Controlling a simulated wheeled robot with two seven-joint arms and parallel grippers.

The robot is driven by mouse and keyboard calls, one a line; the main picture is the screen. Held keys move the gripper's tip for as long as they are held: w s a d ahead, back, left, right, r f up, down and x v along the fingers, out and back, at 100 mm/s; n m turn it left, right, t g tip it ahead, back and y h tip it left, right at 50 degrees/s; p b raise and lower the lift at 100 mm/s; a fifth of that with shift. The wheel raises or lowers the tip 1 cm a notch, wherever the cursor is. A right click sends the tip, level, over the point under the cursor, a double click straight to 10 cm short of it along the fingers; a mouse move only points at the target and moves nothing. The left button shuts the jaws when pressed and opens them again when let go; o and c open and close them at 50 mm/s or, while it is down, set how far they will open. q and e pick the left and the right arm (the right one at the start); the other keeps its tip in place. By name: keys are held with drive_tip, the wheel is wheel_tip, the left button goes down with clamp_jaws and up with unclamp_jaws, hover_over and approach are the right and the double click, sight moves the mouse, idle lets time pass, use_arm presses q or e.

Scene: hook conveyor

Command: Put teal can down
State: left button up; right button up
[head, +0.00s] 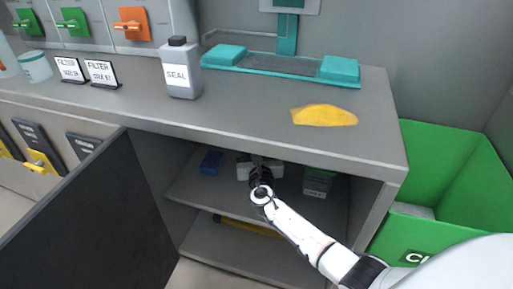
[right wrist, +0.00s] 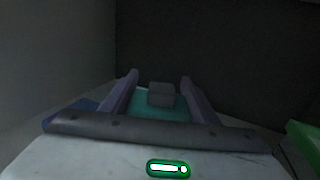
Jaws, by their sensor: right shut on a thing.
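My right gripper (head: 259,172) reaches into the open cabinet, over its upper shelf (head: 190,188). In the right wrist view, my right gripper (right wrist: 160,78) has its two fingers on either side of the teal can (right wrist: 158,112), which has a grey cap-like top. The can sits between the fingers. In the head view the can is hidden or too small to make out. Whether its base touches the shelf cannot be told. My left gripper is not in view.
On the upper shelf are a blue item (head: 211,162) to the left and a green labelled box (head: 318,182) to the right. The dark door (head: 80,215) stands open at left. A SEAL bottle (head: 182,80) and yellow cloth (head: 324,115) are on the counter. A green bin (head: 440,200) is right.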

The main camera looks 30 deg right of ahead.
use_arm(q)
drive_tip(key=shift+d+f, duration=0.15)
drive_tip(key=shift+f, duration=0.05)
use_arm(e)
drive_tip(key=shift+w+d+f, duration=0.15)
drive_tip(key=shift+f, duration=0.1)
drive_tip(key=o, duration=1.7)
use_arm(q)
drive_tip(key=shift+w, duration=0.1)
use_arm(e)
drive_tip(key=shift+o, duration=0.2)
use_arm(q)
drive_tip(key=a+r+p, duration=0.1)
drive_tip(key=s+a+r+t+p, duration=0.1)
drive_tip(key=p, duration=0.1)
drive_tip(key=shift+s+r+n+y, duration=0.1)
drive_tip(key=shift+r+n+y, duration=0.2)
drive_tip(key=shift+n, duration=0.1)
use_arm(e)
drive_tip(key=v, duration=1.2)
